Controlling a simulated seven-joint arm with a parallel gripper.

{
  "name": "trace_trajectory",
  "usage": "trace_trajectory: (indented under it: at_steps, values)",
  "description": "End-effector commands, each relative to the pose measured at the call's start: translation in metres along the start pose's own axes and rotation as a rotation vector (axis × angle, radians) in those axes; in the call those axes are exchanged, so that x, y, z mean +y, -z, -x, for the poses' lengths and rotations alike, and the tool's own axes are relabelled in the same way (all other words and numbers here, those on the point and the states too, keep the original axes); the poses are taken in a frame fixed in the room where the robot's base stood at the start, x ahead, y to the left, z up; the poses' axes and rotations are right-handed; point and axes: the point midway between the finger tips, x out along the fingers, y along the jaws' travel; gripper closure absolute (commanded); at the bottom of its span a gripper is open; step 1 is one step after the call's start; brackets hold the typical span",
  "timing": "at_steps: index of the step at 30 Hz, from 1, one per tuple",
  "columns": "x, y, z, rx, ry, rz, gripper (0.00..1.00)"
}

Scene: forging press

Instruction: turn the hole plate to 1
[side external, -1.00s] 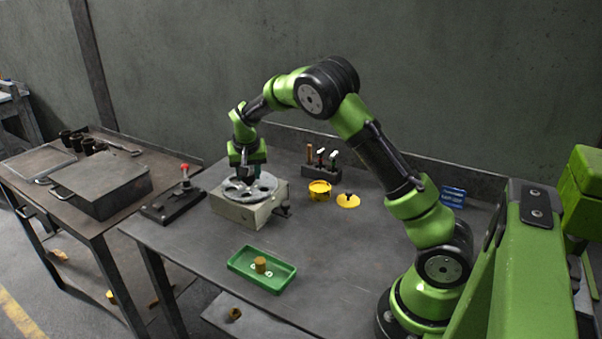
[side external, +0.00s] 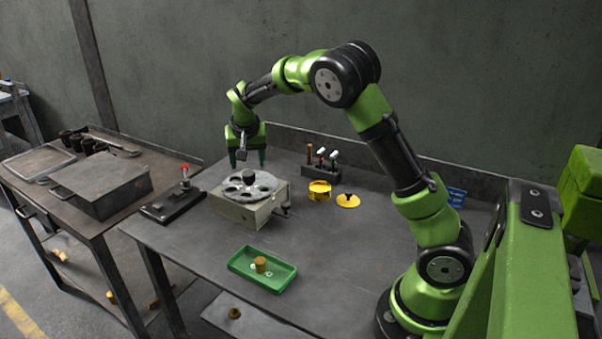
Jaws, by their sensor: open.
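The hole plate (side external: 264,190) is a round grey disc with several dark holes. It lies flat on top of a pale box-shaped base (side external: 245,214) on the table, with a dark knob (side external: 249,177) at its middle. The numbers on it are too small to read. My gripper (side external: 248,164) is open and empty, with its green fingers pointing down. It appears above and behind the plate, apart from the knob. A dark handle (side external: 284,208) sticks out of the base's right side.
A green tray (side external: 240,268) with a tan cylinder (side external: 260,264) lies in front. A yellow ring-shaped part (side external: 319,190), a yellow disc (side external: 348,201) and a dark tool rack (side external: 322,172) stand right of the base. A red-knobbed lever device (side external: 172,207) is at left.

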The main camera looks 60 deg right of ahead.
Motion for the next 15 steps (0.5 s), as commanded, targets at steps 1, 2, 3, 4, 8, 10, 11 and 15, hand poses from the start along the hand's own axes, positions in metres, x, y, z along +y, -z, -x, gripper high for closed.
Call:
trace_trajectory:
  at_steps: [1,2,3,4,8,10,11,15]
  values:
    - [-0.002,0.001,0.015,0.003,0.005,0.001,0.34]
    - [-0.001,0.001,0.023,0.003,0.005,0.000,0.34]
    - [-0.001,0.000,0.033,0.002,0.005,0.000,0.34]
    - [-0.002,0.000,0.040,0.003,0.006,0.000,0.34]
    - [-0.001,0.001,0.070,0.003,0.005,-0.001,0.34]
    - [-0.001,0.001,0.083,0.002,0.004,-0.002,0.34]
    - [0.000,0.000,0.088,0.001,0.004,-0.003,0.34]
    - [-0.001,0.000,0.105,0.001,0.003,-0.002,0.34]
